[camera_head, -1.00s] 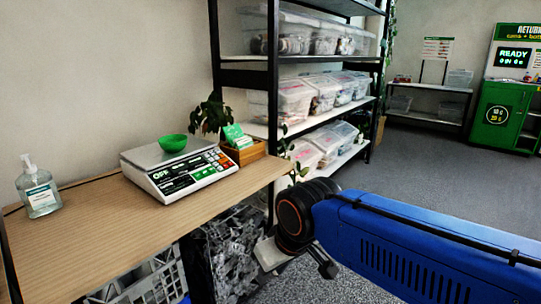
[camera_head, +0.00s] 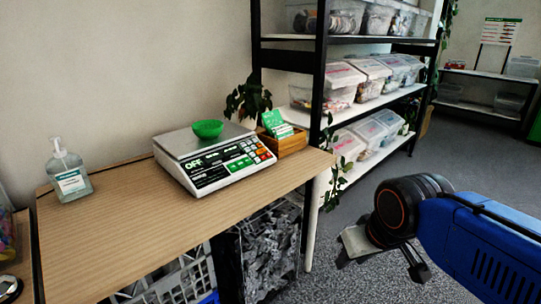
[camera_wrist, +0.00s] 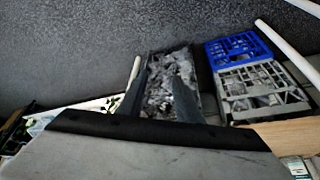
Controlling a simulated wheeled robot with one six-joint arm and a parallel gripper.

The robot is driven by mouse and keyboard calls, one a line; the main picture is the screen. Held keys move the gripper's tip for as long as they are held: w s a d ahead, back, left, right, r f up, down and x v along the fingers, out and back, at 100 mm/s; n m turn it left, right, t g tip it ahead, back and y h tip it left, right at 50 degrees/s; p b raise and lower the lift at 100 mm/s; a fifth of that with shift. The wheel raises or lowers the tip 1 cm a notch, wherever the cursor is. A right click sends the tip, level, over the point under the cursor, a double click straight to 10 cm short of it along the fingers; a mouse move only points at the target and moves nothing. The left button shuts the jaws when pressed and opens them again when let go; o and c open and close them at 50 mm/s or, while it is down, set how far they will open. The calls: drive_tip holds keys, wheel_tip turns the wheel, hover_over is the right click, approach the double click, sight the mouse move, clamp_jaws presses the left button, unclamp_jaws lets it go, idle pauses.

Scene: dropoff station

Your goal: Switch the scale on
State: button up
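The white scale (camera_head: 215,170) stands on the wooden counter (camera_head: 130,225), with "OFF" on its dark front panel. Green and orange keys are at the right of that panel. A green bowl (camera_head: 208,129) sits on its metal plate. My gripper (camera_head: 382,267) is at the lower right in the head view, off the counter and well apart from the scale. In the wrist view, its two dark fingers (camera_wrist: 160,82) stand apart with nothing held between them. The scale does not show in the wrist view.
A sanitizer bottle (camera_head: 70,172) stands left of the scale. A wooden card box (camera_head: 285,140) and a plant (camera_head: 248,98) are at its right. A shelf (camera_head: 320,75) with bins stands behind. Crates (camera_wrist: 262,90) are below the counter. Grey floor is open at right.

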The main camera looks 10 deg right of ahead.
clamp_jaws()
idle(1.9)
